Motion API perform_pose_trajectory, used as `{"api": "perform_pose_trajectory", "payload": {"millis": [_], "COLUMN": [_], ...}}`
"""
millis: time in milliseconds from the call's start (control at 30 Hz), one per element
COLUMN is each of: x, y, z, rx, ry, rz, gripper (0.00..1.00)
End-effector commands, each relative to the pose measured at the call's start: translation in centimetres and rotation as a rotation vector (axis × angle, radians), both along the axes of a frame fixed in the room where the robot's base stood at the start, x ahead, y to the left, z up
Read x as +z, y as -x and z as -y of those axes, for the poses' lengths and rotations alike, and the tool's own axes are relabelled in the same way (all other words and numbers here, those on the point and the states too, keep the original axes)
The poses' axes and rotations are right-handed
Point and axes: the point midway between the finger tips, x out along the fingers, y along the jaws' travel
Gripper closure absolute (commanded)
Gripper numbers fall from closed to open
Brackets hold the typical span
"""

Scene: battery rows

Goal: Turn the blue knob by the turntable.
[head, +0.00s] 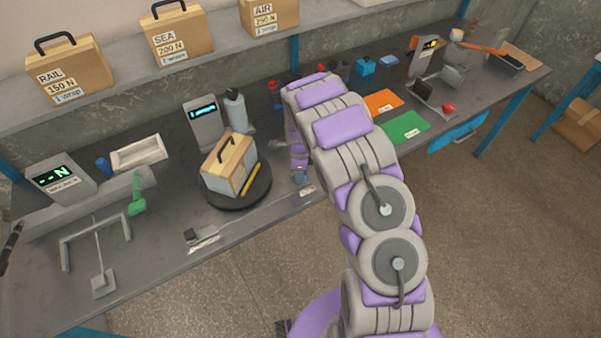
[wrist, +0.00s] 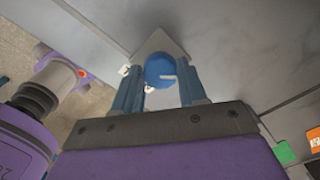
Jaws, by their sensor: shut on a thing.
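The dark round turntable (head: 229,206) carries a light box (head: 227,166) with a handle and a yellow stick-like thing (head: 251,179).
A grey display unit (head: 205,122) and a grey bottle (head: 236,110) stand behind the turntable. Orange (head: 383,103) and green (head: 406,127) mats lie to the right. Labelled cases, such as the RAIL case (head: 70,72), stand on the shelf above. The bench's front edge is close to my gripper.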

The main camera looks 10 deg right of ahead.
Motion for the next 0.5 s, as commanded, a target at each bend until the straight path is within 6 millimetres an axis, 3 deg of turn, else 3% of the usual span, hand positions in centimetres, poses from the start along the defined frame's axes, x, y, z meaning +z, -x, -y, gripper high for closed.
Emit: {"api": "perform_pose_trajectory", "payload": {"millis": [500], "x": [0.12], "y": [-0.34], "z": [0.0], "rx": [-0.219], "ry": [-0.001], "rz": [0.009], "gripper": [0.89]}}
